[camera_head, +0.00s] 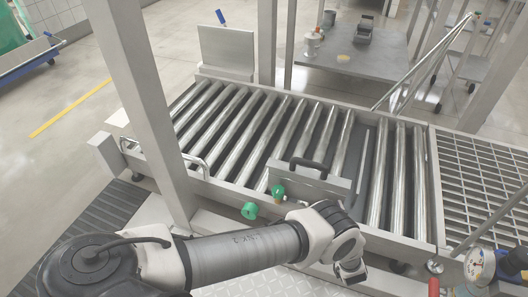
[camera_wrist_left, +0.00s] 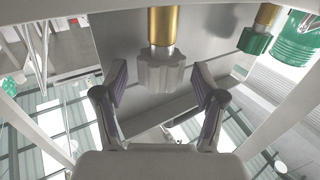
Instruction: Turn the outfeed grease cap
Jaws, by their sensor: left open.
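In the left wrist view a grey fluted cap (camera_wrist_left: 161,72) sits on a brass stem (camera_wrist_left: 164,26). My left gripper (camera_wrist_left: 160,84) is open, with one finger on each side of the cap and a gap visible at both sides. In the head view this gripper (camera_head: 350,270) is in front of the conveyor's near side, partly hidden by its own wrist, and the grey cap cannot be made out there. A green cap (camera_wrist_left: 255,41) on another brass stem is at the upper right of the wrist view. My right gripper is in neither view.
The roller conveyor (camera_head: 232,190) has two green round parts (camera_head: 250,211) (camera_head: 278,191) at its near side. A plate with a black handle (camera_head: 308,165) stands above the rollers. A steel post (camera_head: 143,95) rises at left. A gauge (camera_head: 478,265) is at lower right.

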